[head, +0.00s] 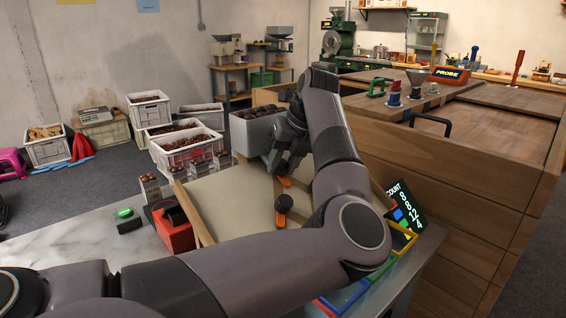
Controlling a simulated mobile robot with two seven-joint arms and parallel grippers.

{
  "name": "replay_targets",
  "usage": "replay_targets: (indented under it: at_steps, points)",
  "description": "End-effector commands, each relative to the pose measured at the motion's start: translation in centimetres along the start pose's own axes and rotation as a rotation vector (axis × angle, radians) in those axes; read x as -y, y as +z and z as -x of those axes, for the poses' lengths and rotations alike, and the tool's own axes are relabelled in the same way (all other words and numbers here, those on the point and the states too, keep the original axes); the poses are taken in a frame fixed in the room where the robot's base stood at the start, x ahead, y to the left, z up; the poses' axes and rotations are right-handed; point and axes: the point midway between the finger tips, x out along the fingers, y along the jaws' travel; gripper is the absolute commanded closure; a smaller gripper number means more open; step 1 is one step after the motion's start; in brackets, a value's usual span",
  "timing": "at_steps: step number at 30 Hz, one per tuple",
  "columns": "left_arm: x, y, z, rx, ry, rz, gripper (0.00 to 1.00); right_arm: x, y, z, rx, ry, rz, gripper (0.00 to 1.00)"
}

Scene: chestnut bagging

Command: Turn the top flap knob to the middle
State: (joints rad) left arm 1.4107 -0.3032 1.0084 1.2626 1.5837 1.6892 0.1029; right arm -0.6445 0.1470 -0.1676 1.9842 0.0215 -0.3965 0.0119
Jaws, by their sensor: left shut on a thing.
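A sloped beige board (235,203) with wooden side rails stands on the bench below a grey hopper (247,134) of chestnuts. My left gripper (282,172) reaches down over the board's upper right part, fingers closed on what looks like the top flap knob. An orange piece (285,182) shows right at its fingertips; the rest of that knob is hidden by the fingers. A lower orange-tipped knob (284,203) sits a little below, apart from the gripper. The angle of the top knob is hard to tell. My right gripper is out of view.
A red box (174,229) and a green-topped block (128,220) stand left of the board. A count display (404,207) and coloured trays (401,240) are at right, partly behind my left arm. A wooden cabinet (450,190) closes off the right side.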

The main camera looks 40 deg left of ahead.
Motion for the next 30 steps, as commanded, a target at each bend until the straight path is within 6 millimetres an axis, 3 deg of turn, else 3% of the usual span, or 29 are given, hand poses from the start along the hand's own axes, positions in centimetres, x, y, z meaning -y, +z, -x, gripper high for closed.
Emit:
replay_targets:
  at_steps: [1, 2, 3, 4, 14, 24, 30]
  points:
    - [0.0, 0.1, 0.1, 0.002, 0.001, 0.001, 0.95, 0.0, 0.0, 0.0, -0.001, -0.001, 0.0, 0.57]
    - [0.0, 0.1, 0.1, 0.002, 0.001, 0.001, 0.55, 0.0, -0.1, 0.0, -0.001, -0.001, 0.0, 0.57]
    - [0.0, 0.0, 0.1, 0.002, 0.001, 0.001, 0.42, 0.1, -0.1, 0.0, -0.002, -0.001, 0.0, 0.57]
    - [0.0, 0.0, 0.1, 0.002, 0.001, 0.001, 0.4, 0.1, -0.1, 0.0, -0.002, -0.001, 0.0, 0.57]
    - [0.0, 0.1, 0.4, 0.002, -0.001, 0.001, 0.4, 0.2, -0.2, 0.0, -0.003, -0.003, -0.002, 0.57]
    - [0.0, 0.1, 5.5, 0.003, -0.002, 0.0, 0.4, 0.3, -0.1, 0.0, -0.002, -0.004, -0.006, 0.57]
    - [0.0, 0.0, 7.1, 0.002, 0.0, 0.001, 0.4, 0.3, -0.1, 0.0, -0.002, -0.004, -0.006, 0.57]
